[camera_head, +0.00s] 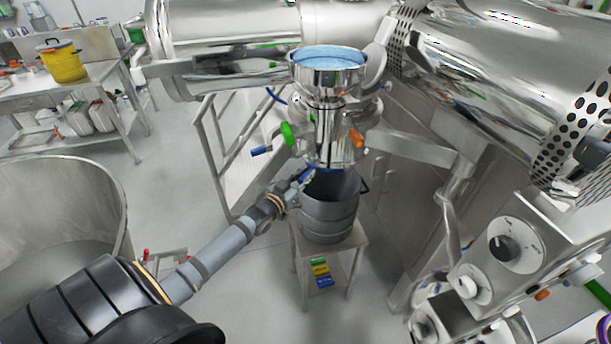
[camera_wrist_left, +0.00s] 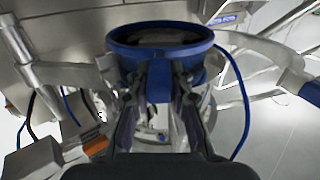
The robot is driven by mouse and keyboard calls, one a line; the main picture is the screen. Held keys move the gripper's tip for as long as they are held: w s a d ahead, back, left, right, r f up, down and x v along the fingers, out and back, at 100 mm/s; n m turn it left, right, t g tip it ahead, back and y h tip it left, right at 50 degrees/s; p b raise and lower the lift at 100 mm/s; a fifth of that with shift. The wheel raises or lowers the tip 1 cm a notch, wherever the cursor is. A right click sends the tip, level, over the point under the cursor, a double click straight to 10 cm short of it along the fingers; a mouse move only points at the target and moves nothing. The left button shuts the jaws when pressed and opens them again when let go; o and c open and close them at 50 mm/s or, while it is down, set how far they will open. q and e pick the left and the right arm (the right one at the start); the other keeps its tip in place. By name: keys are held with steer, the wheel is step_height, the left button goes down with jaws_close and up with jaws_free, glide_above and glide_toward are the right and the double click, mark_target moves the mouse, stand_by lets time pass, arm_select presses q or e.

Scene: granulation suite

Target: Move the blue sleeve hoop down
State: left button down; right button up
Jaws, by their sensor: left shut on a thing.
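The blue sleeve hoop (camera_wrist_left: 160,37) is a round blue ring with a tab at its front, at the top middle of the left wrist view. My left gripper (camera_wrist_left: 158,90) is shut on its tab. In the head view the left gripper (camera_head: 303,180) is at the underside of the steel hopper machine (camera_head: 328,115). Only a thin blue strip of the hoop (camera_head: 322,169) shows there, under the machine's outlet and above the grey bucket (camera_head: 327,221). The rest of the hoop is hidden by the machine. My right gripper is not in view.
The grey bucket stands open on a small steel stand (camera_head: 301,254), with coloured blocks (camera_head: 320,269) below. A control box (camera_head: 511,245) is at the right. A large steel drum (camera_head: 62,205) is at the left. A table (camera_head: 95,80) with a yellow bucket (camera_head: 62,61) is at the back left.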

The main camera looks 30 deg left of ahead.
arm_select(q)
step_height(320, 180, down, 10)
steer(key=b, duration=0.9)
steer(key=shift+s+f, duration=0.15)
steer(key=shift+f, duration=0.05)
steer(key=c, duration=1.2)
jaws_free()
steer(key=shift+f, duration=0.1)
steer(key=shift+r, duration=0.3)
